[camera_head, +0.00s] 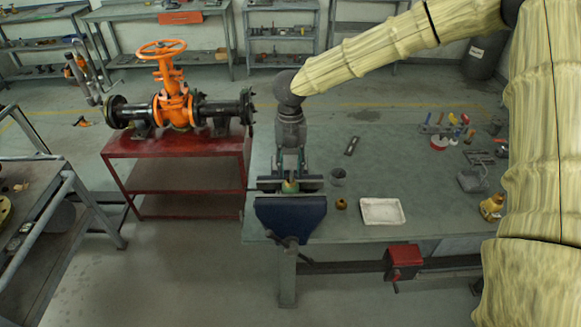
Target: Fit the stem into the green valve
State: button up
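My gripper (290,172) points down over the blue vise (291,213) at the left end of the workbench. Its fingers reach close to the vise jaws. A small green and yellowish piece (290,187) shows between the jaws, right below the fingers; it appears to be the green valve, mostly hidden by the vise and my gripper. I cannot make out the stem, nor whether the fingers hold anything, at this size.
A white tray (382,212), a grey cup (337,177), a small brass part (341,204) and a dark flat tool (352,146) lie right of the vise. Several tools lie farther right. A large orange valve (173,104) stands on a red table (178,146) at left.

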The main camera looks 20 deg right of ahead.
notch_tip(320, 180, up, 11)
jog(key=w, duration=0.1)
jog(key=shift+w+d, duration=0.25)
jog(key=shift+r, duration=0.1)
dwell(0.4)
